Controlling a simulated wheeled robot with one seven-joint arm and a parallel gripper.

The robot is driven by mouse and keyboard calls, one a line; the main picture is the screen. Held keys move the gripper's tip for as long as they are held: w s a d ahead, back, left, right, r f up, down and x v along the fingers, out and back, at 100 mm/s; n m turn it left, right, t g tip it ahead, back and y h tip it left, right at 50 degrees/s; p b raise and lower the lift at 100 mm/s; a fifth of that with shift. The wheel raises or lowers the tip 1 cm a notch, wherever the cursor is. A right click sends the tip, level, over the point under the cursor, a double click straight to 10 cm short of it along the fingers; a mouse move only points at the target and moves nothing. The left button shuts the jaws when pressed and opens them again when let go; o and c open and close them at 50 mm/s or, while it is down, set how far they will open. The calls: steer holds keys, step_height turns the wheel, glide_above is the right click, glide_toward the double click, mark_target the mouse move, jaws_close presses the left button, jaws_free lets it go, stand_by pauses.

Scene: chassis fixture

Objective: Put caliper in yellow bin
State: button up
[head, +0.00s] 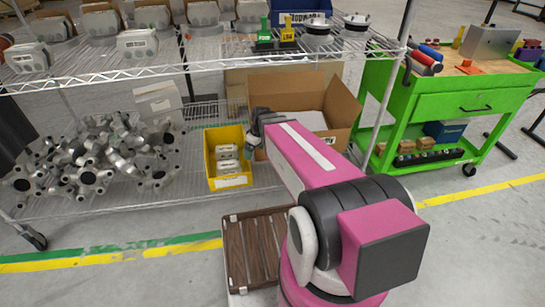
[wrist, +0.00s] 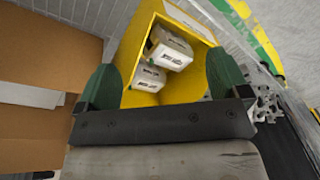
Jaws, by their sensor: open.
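The yellow bin (head: 229,183) stands on the lower wire shelf, left of an open cardboard box. It holds light grey, labelled parts (head: 228,167), which look like calipers. The bin's yellow wall also shows in the wrist view (wrist: 202,27), with the grey parts (wrist: 170,50) inside. My gripper (wrist: 161,78) is open, its two green fingers apart, with nothing held between them. The fingers frame the bin's opening in the wrist view. In the head view my gripper (head: 254,146) is at the bin's right side, partly hidden by my arm.
The cardboard box (head: 343,97) is close at the right of the bin. Metal castings (head: 95,160) pile up at left. Similar grey housings (head: 138,45) line the upper shelf above. A green cart (head: 465,105) stands at right.

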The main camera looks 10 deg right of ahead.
steer(key=s+d+r+m+h, duration=0.2)
steer(key=s+d+m, duration=0.4)
steer(key=s+m, duration=0.2)
steer(key=shift+s+d+r+m, duration=0.35)
steer(key=shift+s+d+m, duration=0.05)
steer(key=shift+s, duration=0.3)
